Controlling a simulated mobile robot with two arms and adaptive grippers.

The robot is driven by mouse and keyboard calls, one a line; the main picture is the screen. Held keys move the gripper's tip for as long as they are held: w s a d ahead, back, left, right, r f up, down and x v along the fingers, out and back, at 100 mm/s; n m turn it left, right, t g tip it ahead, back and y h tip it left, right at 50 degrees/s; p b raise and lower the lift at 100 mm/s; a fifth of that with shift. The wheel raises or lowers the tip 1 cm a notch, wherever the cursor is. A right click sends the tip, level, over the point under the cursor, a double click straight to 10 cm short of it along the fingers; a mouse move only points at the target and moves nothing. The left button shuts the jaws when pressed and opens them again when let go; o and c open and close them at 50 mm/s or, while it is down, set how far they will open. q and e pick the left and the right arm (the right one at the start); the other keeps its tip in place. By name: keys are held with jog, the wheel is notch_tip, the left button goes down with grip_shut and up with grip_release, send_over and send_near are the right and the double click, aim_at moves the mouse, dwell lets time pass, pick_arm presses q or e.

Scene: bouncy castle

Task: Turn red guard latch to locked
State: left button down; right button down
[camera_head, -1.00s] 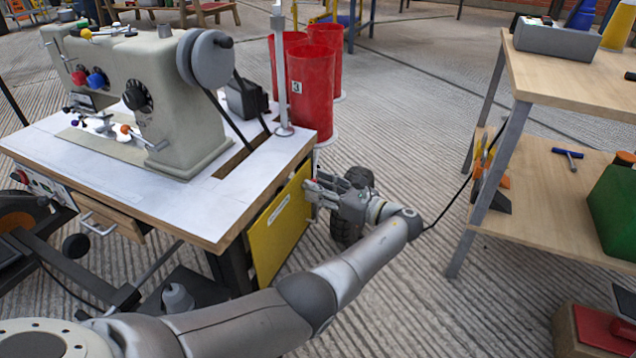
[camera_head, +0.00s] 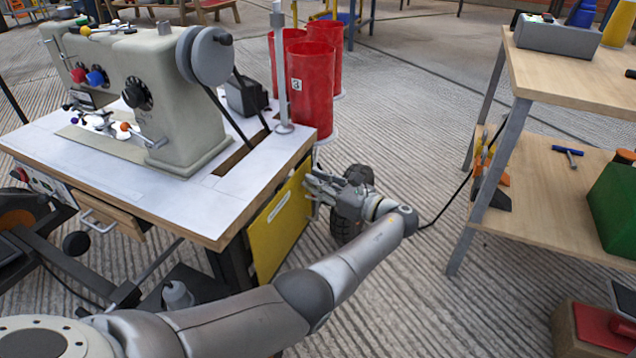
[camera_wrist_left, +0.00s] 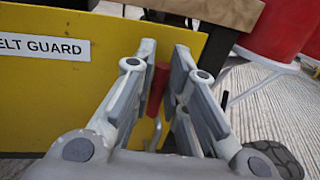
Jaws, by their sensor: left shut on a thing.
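The yellow belt guard panel (camera_head: 279,226) hangs on the right side of the sewing machine table. It also shows in the left wrist view (camera_wrist_left: 60,95), with a white label reading "...ELT GUARD". The red latch (camera_wrist_left: 157,90) is an upright red handle by the panel's right edge, with a thin metal rod below it. My left gripper (camera_head: 316,187) is at that edge, and in the left wrist view its fingers (camera_wrist_left: 160,85) are closed on the red latch from both sides. The fingers hide part of the latch, and its locked position cannot be read. My right gripper is not in view.
The white-topped table (camera_head: 255,190) carries a sewing machine (camera_head: 180,110). Red bins (camera_head: 311,90) stand behind the gripper and a black wheel (camera_head: 347,222) is close beside it. A wooden shelf unit (camera_head: 560,200) stands at right, with open floor between.

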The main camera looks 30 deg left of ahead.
pick_arm(q)
jog(key=n+b, duration=0.1)
jog(key=n, duration=0.1)
jog(key=n+b, duration=0.1)
jog(key=n, duration=0.1)
jog(key=s+f+n+y+b, duration=0.1)
jog(key=n, duration=0.2)
jog(key=shift+g, duration=0.3)
jog(key=n+b, duration=0.2)
jog(key=f+n+g+y+b, duration=0.1)
jog(key=n+b, duration=0.1)
jog(key=n, duration=0.1)
jog(key=n+g+b, duration=0.1)
jog(key=n+b, duration=0.1)
jog(key=n, duration=0.1)
jog(key=shift+s+f, duration=0.15)
jog(key=shift+s, duration=0.2)
jog(key=n+b, duration=0.1)
jog(key=n, duration=0.1)
jog(key=shift+n+g, duration=0.4)
jog(key=shift+f+n+b, duration=0.15)
jog(key=shift+n+b, duration=0.25)
jog(key=shift+n, duration=0.6)
jog(key=shift+n+g, duration=0.3)
jog(key=c, duration=1.4)
grip_release()
jog(key=shift+c, duration=0.2)
